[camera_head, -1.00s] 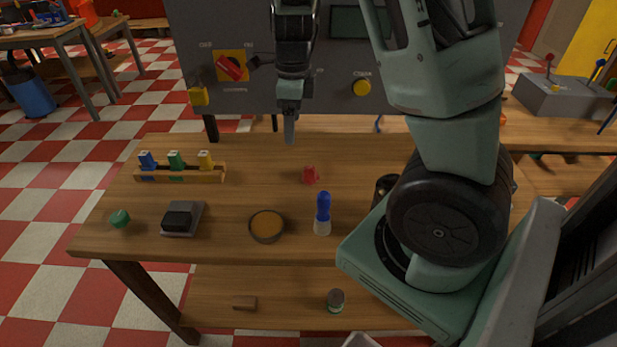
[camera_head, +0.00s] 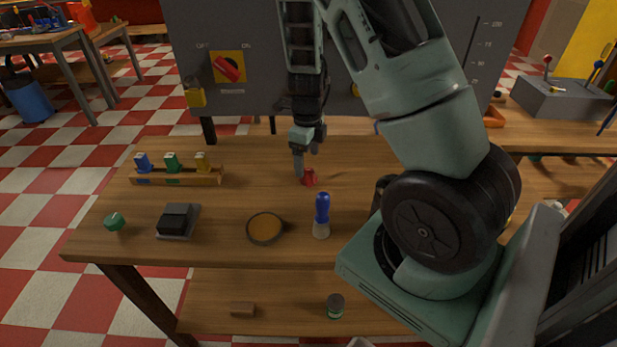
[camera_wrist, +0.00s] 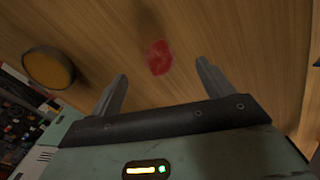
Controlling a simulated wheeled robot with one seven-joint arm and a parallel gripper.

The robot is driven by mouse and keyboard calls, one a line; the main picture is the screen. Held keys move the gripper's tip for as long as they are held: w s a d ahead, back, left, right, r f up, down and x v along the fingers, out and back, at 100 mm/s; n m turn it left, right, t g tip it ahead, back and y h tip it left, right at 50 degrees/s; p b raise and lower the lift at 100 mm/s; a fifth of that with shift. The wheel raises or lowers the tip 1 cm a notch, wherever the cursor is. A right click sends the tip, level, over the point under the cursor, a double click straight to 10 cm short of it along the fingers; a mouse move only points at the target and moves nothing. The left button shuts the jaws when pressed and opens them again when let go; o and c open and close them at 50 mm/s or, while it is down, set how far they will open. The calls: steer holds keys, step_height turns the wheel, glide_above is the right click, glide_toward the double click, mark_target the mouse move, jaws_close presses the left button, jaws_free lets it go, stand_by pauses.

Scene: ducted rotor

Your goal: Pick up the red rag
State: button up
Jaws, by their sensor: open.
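The red rag (camera_head: 309,178) is a small crumpled red piece lying on the wooden table, right of the middle of the tabletop. In the wrist view the rag (camera_wrist: 159,57) lies on the wood beyond the fingertips, roughly between their lines. My gripper (camera_head: 306,165) points down just above the rag in the head view, and one finger hides a little around it. In the wrist view my gripper (camera_wrist: 160,82) has its two fingers wide apart with nothing between them.
The table (camera_head: 150,240) also holds a rack of coloured blocks (camera_head: 175,175), a round amber dish (camera_head: 265,228), a blue-topped bottle (camera_head: 321,216), a black-and-grey block (camera_head: 178,220) and a green knob (camera_head: 115,222). A grey panel (camera_head: 235,110) stands behind the table.

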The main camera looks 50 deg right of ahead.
mark_target(309, 168)
steer(key=f, duration=0.5)
steer(key=shift+s+f, duration=0.1)
steer(key=shift+s, duration=0.1)
steer(key=c, duration=1.1)
steer(key=shift+o, duration=0.2)
step_height(309, 168, up, 10)
steer(key=shift+r+p, duration=0.1)
steer(key=shift+p, duration=0.4)
